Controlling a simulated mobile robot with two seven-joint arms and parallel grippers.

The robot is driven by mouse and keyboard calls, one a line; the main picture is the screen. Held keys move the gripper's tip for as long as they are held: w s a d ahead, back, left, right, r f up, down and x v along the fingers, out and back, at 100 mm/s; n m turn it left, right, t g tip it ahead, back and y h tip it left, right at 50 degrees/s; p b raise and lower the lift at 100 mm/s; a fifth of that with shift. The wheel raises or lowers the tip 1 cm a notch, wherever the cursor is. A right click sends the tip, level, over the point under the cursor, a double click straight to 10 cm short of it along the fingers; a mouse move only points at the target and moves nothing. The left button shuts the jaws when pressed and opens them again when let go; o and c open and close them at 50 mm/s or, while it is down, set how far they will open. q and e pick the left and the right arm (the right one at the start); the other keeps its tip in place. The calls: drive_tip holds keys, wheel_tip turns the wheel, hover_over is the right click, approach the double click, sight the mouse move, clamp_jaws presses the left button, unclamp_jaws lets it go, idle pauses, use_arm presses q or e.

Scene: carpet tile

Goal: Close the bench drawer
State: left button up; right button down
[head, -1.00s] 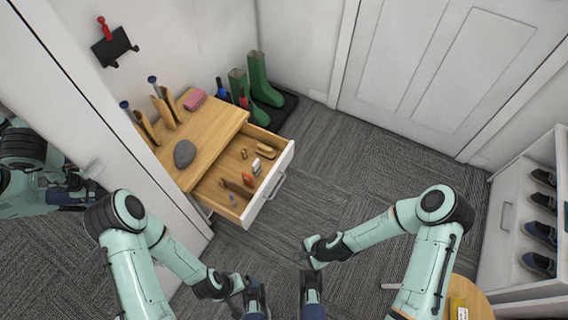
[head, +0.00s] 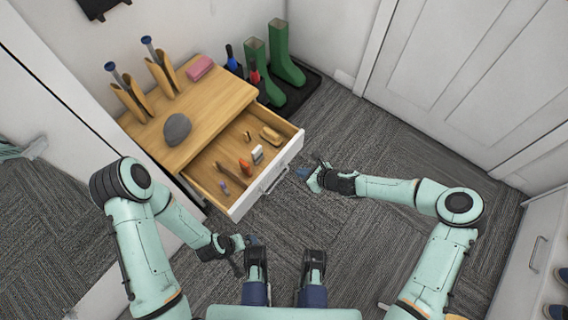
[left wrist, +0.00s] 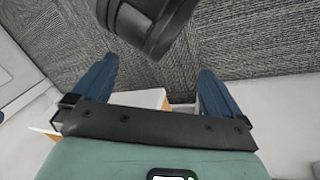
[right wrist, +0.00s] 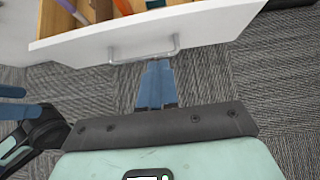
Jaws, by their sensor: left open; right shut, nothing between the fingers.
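The bench drawer (head: 268,177) stands pulled out from the wooden-topped bench (head: 205,107), with its white front facing right and a grey bar handle (head: 274,179). Brushes and other small items lie inside. My right gripper (head: 303,172) is shut and empty just in front of the drawer front. In the right wrist view its blue fingertips (right wrist: 155,64) are together close to the handle (right wrist: 145,54); I cannot tell whether they touch. My left gripper (head: 253,240) is low, nearer to me and apart from the drawer. In the left wrist view its fingers (left wrist: 157,80) are spread and empty.
A white door (head: 450,70) is at the back right. The carpet (head: 390,145) before the drawer is clear.

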sight(277, 163)
drive_tip(key=x, duration=0.3)
drive_tip(key=r+b+x, duration=0.1)
drive_tip(key=x, duration=0.1)
drive_tip(key=a+b+x, duration=0.1)
drive_tip(key=x, duration=0.2)
drive_tip(key=shift+w+a, duration=0.3)
drive_tip(key=shift+w, duration=0.25)
use_arm(q)
drive_tip(key=shift+t+y, duration=0.3)
drive_tip(key=shift+t, duration=0.1)
drive_tip(key=w+a+f, duration=0.1)
drive_tip(key=f, duration=0.1)
drive_tip(key=w+a+f, duration=0.1)
drive_tip(key=w, duration=0.1)
drive_tip(key=shift+f+b, duration=0.3)
drive_tip(key=shift+f, duration=0.1)
use_arm(e)
drive_tip(key=shift+w+a+r, duration=0.1)
drive_tip(key=shift+w+a, duration=0.15)
